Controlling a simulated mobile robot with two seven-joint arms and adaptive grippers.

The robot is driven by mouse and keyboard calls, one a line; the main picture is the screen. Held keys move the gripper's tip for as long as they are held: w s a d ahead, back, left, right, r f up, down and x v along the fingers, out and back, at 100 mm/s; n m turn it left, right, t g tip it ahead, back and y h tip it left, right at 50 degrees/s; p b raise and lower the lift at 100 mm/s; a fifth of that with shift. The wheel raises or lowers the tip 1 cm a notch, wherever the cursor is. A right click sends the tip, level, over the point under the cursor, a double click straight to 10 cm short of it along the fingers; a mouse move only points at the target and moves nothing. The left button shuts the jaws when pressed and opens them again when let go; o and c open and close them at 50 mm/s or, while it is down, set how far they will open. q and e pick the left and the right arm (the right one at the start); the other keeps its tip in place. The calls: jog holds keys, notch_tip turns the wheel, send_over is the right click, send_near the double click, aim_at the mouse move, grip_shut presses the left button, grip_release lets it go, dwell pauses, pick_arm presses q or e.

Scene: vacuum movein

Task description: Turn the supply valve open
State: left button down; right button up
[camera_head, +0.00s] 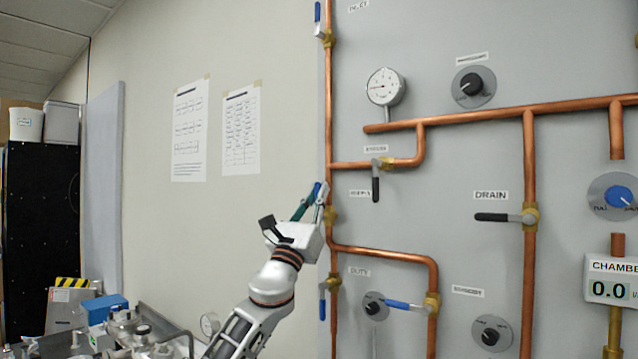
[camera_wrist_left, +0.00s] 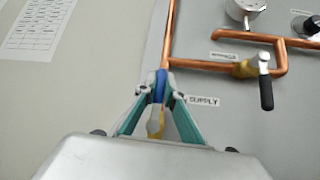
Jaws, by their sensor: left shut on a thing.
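The supply valve has a blue lever handle (camera_wrist_left: 160,86) and a brass body (camera_wrist_left: 155,123) on the vertical copper pipe, left of the SUPPLY label (camera_wrist_left: 204,101). In the head view its brass body (camera_head: 330,216) shows beside my gripper. My left gripper (camera_head: 321,189) reaches up to the panel's left edge. In the left wrist view its fingers (camera_wrist_left: 161,92) are closed on the blue handle, one on each side. The handle points up, roughly along the pipe. The fingers hide part of the handle. My right gripper is in neither view.
A black-handled valve (camera_head: 376,178) sits close right of the supply valve. Below are the DUTY valve (camera_head: 328,288) and another blue-handled valve (camera_head: 418,305). A pressure gauge (camera_head: 386,87) is above. The DRAIN valve (camera_head: 510,217) is farther right. A cluttered bench (camera_head: 135,335) stands lower left.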

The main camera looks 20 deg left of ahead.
pick_arm(q)
jog(key=shift+a+n, duration=0.1)
jog(key=shift+n, duration=0.2)
jog(key=c, duration=2.1)
grip_release()
jog(key=v, duration=1.2)
